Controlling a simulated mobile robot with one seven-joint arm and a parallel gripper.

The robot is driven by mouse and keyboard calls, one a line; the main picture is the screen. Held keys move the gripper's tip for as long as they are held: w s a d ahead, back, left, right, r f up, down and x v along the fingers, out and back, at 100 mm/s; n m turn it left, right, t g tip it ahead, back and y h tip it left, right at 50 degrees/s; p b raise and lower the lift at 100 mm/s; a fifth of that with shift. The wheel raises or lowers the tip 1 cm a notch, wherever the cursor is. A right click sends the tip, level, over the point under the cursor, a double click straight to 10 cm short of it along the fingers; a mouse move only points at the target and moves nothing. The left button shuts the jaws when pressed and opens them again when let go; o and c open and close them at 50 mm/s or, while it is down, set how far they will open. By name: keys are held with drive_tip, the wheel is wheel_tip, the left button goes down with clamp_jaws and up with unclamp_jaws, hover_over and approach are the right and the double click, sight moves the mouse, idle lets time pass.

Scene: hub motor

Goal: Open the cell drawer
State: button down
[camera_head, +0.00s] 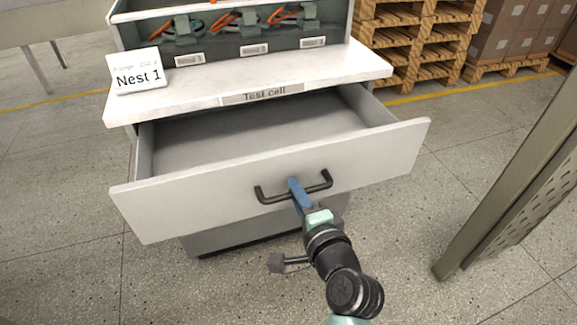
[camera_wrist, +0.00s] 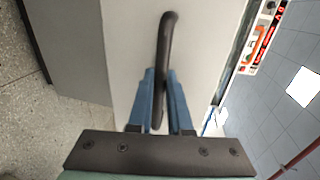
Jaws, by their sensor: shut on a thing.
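The cell drawer (camera_head: 225,190) is a light grey drawer under the white "Test cell" worktop (camera_head: 225,88). It is pulled well out, and its inside looks empty. A black bar handle (camera_head: 272,196) is on its front. My gripper (camera_head: 297,188) has blue fingers and is shut on the middle of the handle. In the wrist view, the handle (camera_wrist: 169,35) runs between the two blue fingers of my gripper (camera_wrist: 161,88), and the drawer front (camera_wrist: 125,45) is close behind it. The fingers hide part of the handle.
A "Nest 1" sign (camera_head: 138,75) stands on the worktop's left end. A rack with orange cables (camera_head: 230,20) is behind it. A grey metal post (camera_head: 500,190) stands on the right. Pallets (camera_head: 415,45) are at the back right. Open floor surrounds the cabinet.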

drive_tip(key=shift+f+p+v, duration=0.2)
drive_tip(key=shift+v, duration=0.7)
drive_tip(key=shift+f+p+v, duration=0.2)
drive_tip(key=shift+v, duration=0.7)
drive_tip(key=shift+s, duration=0.1)
drive_tip(key=c, duration=0.8)
unclamp_jaws()
drive_tip(key=shift+c, duration=0.2)
drive_tip(key=shift+s, duration=0.1)
drive_tip(key=p+v, duration=0.3)
drive_tip(key=v, duration=0.9)
drive_tip(key=shift+s+d, duration=0.2)
drive_tip(key=shift+s, duration=0.15)
drive_tip(key=shift+r, duration=0.1)
